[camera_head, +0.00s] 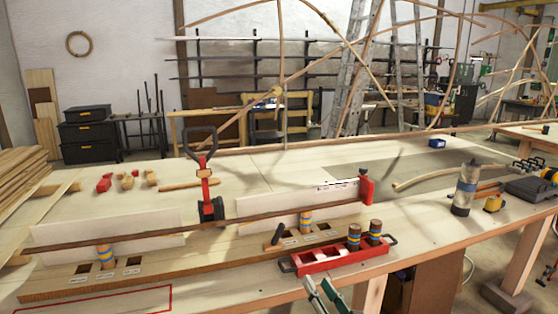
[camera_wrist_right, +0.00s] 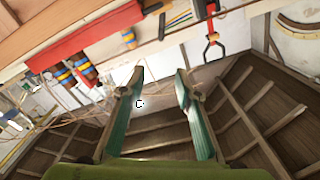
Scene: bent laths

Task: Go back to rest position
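My right gripper (camera_head: 318,282) is low in the head view, in front of the bench's front edge and just below the red tray (camera_head: 335,262). Its green fingers are apart with nothing between them, as the right wrist view (camera_wrist_right: 160,80) also shows. My left gripper is not in view. A long brown lath (camera_head: 150,232) runs over the bench by pale upright boards. A red clamp (camera_head: 206,188) stands at its middle and a red end piece (camera_head: 367,188) at its right end. Striped pegs (camera_head: 105,257) (camera_head: 306,222) stand in the slotted wooden base (camera_head: 190,255).
The red tray holds two more striped pegs (camera_head: 354,238) (camera_head: 375,232). Red and wooden blocks (camera_head: 104,183) lie at the back left. A red outline (camera_head: 170,295) marks bare bench at the front left.

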